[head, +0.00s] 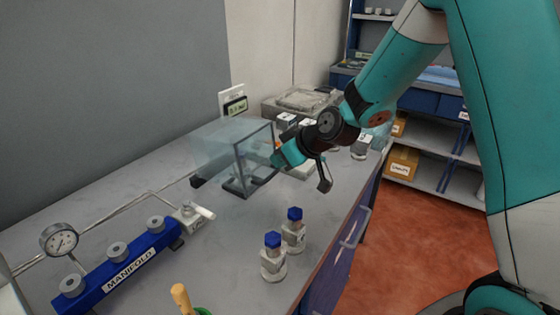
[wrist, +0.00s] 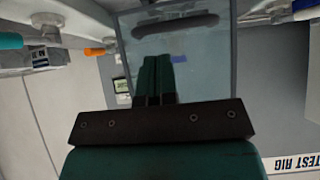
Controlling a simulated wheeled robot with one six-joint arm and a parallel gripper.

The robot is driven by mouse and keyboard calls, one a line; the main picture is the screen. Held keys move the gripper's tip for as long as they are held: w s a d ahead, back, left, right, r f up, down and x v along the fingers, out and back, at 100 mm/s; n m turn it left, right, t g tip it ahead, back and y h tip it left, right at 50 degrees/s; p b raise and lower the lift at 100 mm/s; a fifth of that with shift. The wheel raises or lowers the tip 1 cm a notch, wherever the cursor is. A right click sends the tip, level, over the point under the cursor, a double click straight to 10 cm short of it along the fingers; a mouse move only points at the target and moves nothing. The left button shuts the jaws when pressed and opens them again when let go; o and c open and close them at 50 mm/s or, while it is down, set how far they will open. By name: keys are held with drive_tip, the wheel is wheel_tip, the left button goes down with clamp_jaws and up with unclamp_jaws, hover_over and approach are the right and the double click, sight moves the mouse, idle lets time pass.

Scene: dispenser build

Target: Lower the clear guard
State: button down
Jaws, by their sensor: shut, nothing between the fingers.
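The clear guard (head: 218,146) is a see-through box with a dark-edged end panel, standing over the bench towards the back. In the wrist view its clear panel (wrist: 205,62) fills the upper middle, with a dark handle bar (wrist: 175,27) across it. My gripper (head: 278,158) is at the guard's right end, close to the dark-edged panel. Its teal fingers (wrist: 157,75) are together and hold nothing, and they point at the panel below the handle in the wrist view. I cannot tell whether they touch the panel.
Two blue-capped bottles (head: 293,235) (head: 272,262) stand near the bench's front edge. A blue manifold (head: 120,267) and a pressure gauge (head: 59,240) are at the left. Grey bench (head: 225,235) is bare between the guard and the bottles. Shelves (head: 440,150) stand at the right.

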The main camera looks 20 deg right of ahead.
drive_tip(key=shift+f, duration=1)
drive_tip(key=f+b, duration=0.2)
drive_tip(key=b, duration=0.1)
drive_tip(key=f+b, duration=0.1)
drive_tip(key=shift+s+d+f+b, duration=0.2)
drive_tip(key=shift+s+f+b, duration=0.1)
drive_tip(key=shift+f+b, duration=0.1)
drive_tip(key=shift+r, duration=0.15)
